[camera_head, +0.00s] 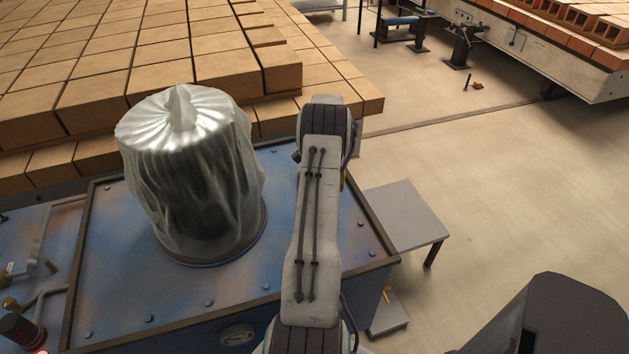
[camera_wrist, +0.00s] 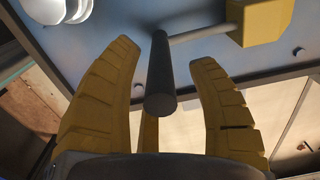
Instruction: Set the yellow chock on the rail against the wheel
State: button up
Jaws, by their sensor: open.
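In the wrist view my gripper (camera_wrist: 165,55) has its two yellow fingers spread apart. A dark round handle (camera_wrist: 160,75) lies between them, and I see no finger closed on it. A pale rod joins the handle to a yellow block (camera_wrist: 262,22) at the upper right, which looks like the chock. In the head view my arm hides the gripper and this block. A dark strip in the floor (camera_head: 450,119), which looks like the rail, runs to a dark wheel (camera_head: 551,91) under the brick car at the right, mostly in shadow.
A blue deck (camera_head: 110,265) with a raised rim carries a plastic-wrapped drum (camera_head: 190,170) left of my arm. Stacked bricks (camera_head: 100,100) stand behind. A small grey table (camera_head: 402,213) is to the right. The floor (camera_head: 480,200) there is largely clear; a small dark-and-orange object (camera_head: 477,86) lies farther back.

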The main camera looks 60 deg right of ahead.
jog(key=shift+f, duration=1.1)
grip_shut()
jog(key=shift+r, duration=0.1)
